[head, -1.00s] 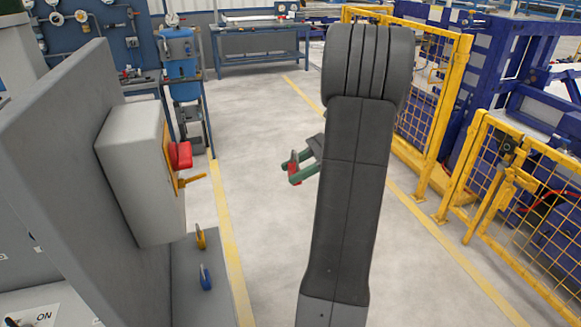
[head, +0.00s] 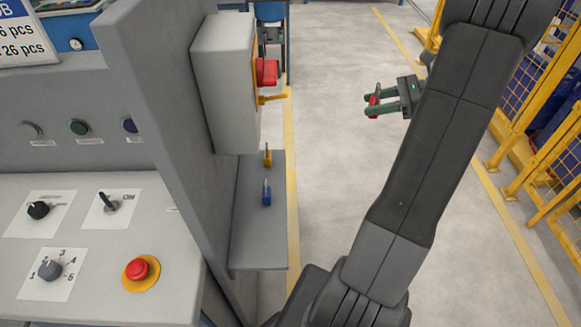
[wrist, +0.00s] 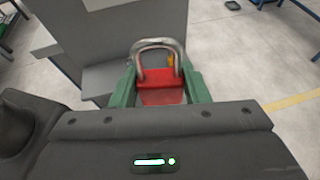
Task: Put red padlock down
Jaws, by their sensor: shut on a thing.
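My gripper (head: 383,105) is shut on the red padlock (head: 373,114) and holds it in the air over open floor, to the right of the grey cabinet. In the wrist view the padlock (wrist: 161,92) sits between the green fingers, its steel shackle pointing up and away from the gripper. A grey shelf (head: 258,235) juts from the side of the cabinet. A yellow padlock (head: 267,158) and a blue padlock (head: 266,195) stand on it, apart from my gripper.
A grey box (head: 222,90) with a red part (head: 267,72) and a yellow lever (head: 272,98) is mounted above the shelf. A control panel (head: 60,290) with a red button (head: 137,269) lies left. Yellow fencing (head: 535,110) stands right. The front of the shelf looks clear.

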